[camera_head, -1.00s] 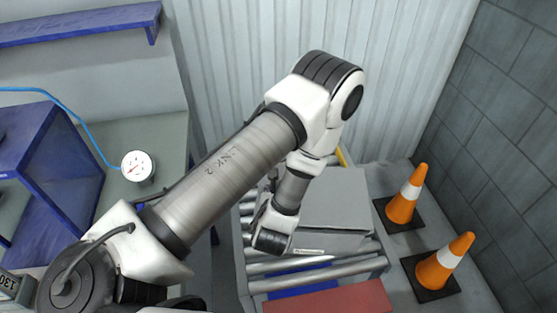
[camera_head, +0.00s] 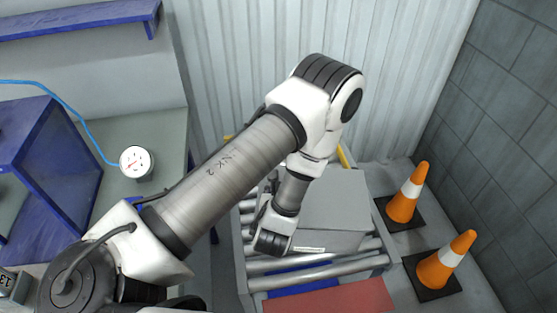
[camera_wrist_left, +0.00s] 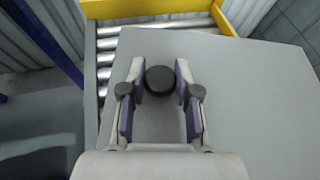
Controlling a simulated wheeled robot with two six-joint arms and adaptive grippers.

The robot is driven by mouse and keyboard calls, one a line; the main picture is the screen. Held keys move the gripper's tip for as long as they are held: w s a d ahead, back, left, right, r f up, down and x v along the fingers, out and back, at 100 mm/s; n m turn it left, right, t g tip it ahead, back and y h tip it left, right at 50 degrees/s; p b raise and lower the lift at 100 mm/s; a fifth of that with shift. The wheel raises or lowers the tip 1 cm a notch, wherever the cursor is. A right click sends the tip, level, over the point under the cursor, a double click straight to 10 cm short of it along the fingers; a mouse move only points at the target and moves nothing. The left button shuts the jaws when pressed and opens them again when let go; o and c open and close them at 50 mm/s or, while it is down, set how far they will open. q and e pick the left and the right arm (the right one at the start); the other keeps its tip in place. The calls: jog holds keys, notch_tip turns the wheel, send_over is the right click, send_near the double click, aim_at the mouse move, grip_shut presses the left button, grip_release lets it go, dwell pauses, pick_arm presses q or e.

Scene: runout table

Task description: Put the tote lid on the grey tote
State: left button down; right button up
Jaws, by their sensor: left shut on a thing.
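The tote lid (camera_wrist_left: 250,110) is a flat grey panel with a round black knob (camera_wrist_left: 160,80) in the left wrist view. My left gripper (camera_wrist_left: 160,72) is shut on this knob, with one finger on each side. In the head view a grey box shape with a small pale label on its front, which looks like the grey tote (camera_head: 338,242), is on the rollers under my left arm. My arm hides the knob and fingers there. I cannot tell whether the lid touches the tote's rim. My right gripper is not in view.
Metal rollers (camera_head: 300,283) surround the tote's front and left. A yellow rail (camera_wrist_left: 150,8) stands behind it. Two orange cones (camera_head: 403,195) are to the right, by the wall. A red flat surface (camera_head: 330,299) lies in front. A round gauge (camera_head: 137,162) is on the left bench.

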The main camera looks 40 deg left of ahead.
pick_arm(q)
jog(key=shift+f, duration=0.15)
jog(key=c, duration=0.8)
grip_release()
jog(key=shift+o, duration=0.2)
jog(key=v, duration=0.7)
jog(key=shift+s+d, duration=0.2)
jog(key=shift+a, duration=0.1)
